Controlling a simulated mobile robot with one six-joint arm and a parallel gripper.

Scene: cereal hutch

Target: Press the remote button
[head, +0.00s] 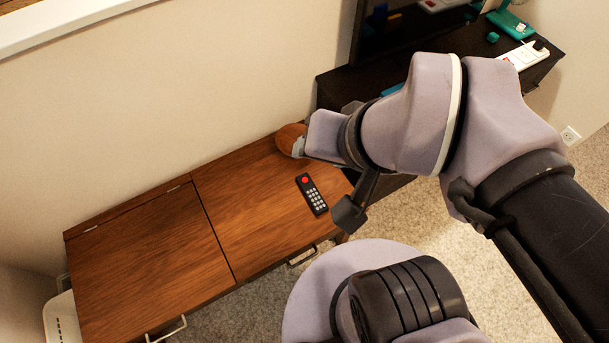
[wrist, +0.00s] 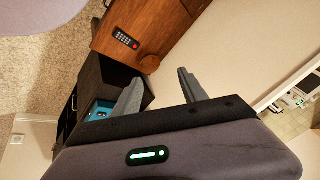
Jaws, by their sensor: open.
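The remote (head: 312,195) is black with a red button (head: 305,180) at its far end and rows of pale keys. It lies flat on the right half of the wooden cabinet top. The remote also shows in the wrist view (wrist: 126,39), small and at a distance. My gripper (wrist: 160,90) is open, with two grey fingers apart and nothing between them. In the head view my gripper (head: 300,146) is above and beyond the remote, near the back right of the cabinet, and not touching the remote. Its fingers are mostly hidden there by my wrist.
A brown round object (head: 288,139) sits at the back of the wooden cabinet (head: 150,260). A dark cabinet (head: 340,88) with a screen (head: 410,30), a white power strip (head: 524,54) and teal items stands to the right. The left cabinet top is clear.

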